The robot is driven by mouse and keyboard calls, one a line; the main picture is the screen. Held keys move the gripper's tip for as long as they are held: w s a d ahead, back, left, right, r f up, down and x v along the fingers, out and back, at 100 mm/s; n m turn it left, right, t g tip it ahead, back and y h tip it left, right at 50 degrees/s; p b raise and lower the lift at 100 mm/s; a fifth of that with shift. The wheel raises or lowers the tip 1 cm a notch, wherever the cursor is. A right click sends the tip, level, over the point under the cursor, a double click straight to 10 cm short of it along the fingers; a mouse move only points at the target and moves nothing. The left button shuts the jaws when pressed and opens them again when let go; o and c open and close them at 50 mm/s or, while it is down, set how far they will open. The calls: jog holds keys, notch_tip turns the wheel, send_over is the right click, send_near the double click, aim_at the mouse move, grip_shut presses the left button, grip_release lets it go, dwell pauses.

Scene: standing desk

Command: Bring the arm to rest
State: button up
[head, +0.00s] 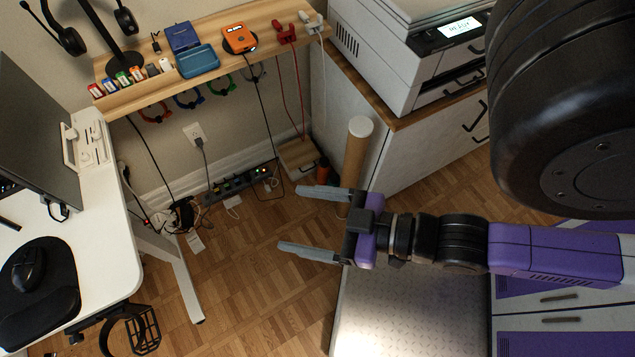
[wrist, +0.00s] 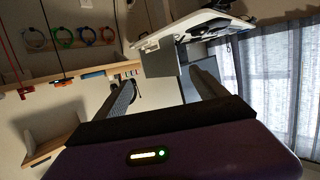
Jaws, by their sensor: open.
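My gripper (head: 298,220) is open and empty in the head view. Its two grey fingers point left and stand well apart, above the wood floor between the desk and the printer cabinet. My purple and black arm reaches in from the right. In the wrist view my gripper (wrist: 163,88) also shows open, with nothing between its fingers. Beyond them are the desk's edge and the wall.
A white desk (head: 105,245) with a mouse mat is at left. A wooden shelf (head: 215,35) with small devices runs along the wall. A printer (head: 400,50) stands on a cabinet at right. A cardboard tube (head: 356,160) stands close behind my gripper. A power strip (head: 240,183) lies by the wall.

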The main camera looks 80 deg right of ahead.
jog(key=shift+s+a+r+n+y, duration=0.2)
jog(key=shift+s+a+r, duration=0.15)
jog(key=shift+s+r, duration=0.25)
jog(key=shift+s+a+r+n+y, duration=0.1)
jog(key=shift+s+a+r+y, duration=0.15)
jog(key=shift+s+r, duration=0.3)
